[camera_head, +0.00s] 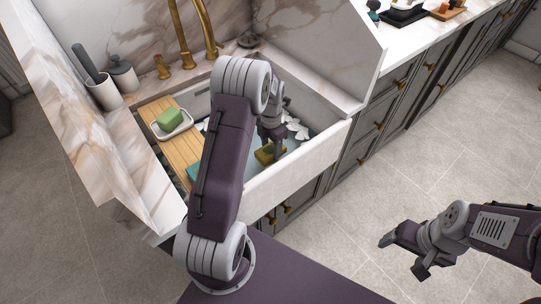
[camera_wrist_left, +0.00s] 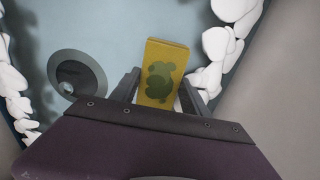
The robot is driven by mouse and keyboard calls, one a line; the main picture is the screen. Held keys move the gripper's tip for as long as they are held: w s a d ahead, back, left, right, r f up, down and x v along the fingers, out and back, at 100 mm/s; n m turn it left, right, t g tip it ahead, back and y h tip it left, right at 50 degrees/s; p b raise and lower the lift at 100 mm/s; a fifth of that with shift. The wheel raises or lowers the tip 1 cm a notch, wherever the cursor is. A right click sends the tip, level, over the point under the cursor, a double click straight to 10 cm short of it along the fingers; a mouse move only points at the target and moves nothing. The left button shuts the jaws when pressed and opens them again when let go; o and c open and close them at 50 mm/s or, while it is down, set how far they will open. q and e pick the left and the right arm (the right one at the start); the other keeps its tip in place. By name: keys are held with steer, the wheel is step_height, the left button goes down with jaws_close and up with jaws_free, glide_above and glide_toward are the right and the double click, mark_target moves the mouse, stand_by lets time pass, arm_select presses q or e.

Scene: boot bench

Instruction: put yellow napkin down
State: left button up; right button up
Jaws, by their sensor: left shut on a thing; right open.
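The yellow napkin (camera_wrist_left: 163,72) looks like a flat yellow block with a green blotch on its face. It also shows in the head view (camera_head: 268,153), low inside the white sink (camera_head: 318,143). My left gripper (camera_wrist_left: 158,88) is shut on it, with one finger on each side. In the head view my left gripper (camera_head: 272,140) reaches down into the sink. I cannot tell whether the napkin touches the sink bottom. My right gripper (camera_head: 403,256) is open and empty, over the floor at the right.
White foam clumps (camera_wrist_left: 207,80) line the sink's sides. A round drain (camera_wrist_left: 77,75) lies left of the napkin. A wooden board (camera_head: 178,150) across the sink holds a green block (camera_head: 169,119) on a white dish. Brass taps (camera_head: 183,45) stand behind.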

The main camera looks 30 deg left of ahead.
mark_target(272, 149)
arm_select(q)
steer(key=shift+w+d+f, duration=0.2)
steer(key=shift+w, duration=0.1)
step_height(272, 149, down, 4)
steer(key=shift+s+r+b, duration=0.1)
steer(key=shift+r+b, duration=0.1)
steer(key=shift+b, duration=0.55)
steer(key=shift+f, duration=0.3)
steer(key=shift+r, duration=0.1)
steer(key=o, duration=1.3)
step_height(272, 149, up, 12)
steer(key=p, duration=0.4)
